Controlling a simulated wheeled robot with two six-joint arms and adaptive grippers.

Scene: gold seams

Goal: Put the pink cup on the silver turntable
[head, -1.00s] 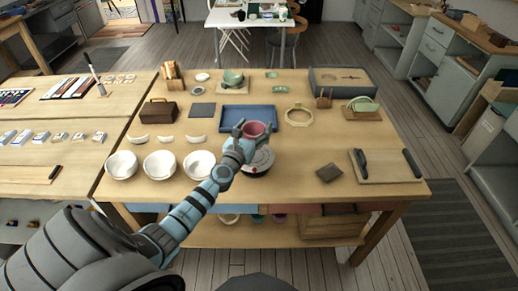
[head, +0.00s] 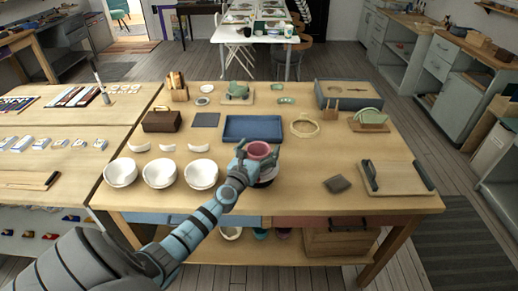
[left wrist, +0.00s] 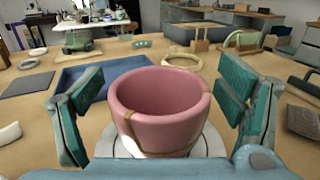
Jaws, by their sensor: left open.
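The pink cup (head: 258,150) has gold seams, which show in the left wrist view (left wrist: 160,122). It stands upright over the silver turntable (head: 268,178) and appears to rest on it. The turntable's pale disc shows around the cup's base in the left wrist view (left wrist: 212,146); the contact itself is hidden. My left gripper (head: 259,154) is open, with one finger on each side of the cup. In the left wrist view gaps show between both fingers and the cup's wall. My right gripper is not in view.
A blue tray (head: 230,138) lies just behind the cup. White bowls (head: 160,173) stand to the left. A dark block (head: 337,184) and a board (head: 400,181) with a dark handle lie to the right. A cream ring (head: 304,118) lies behind right.

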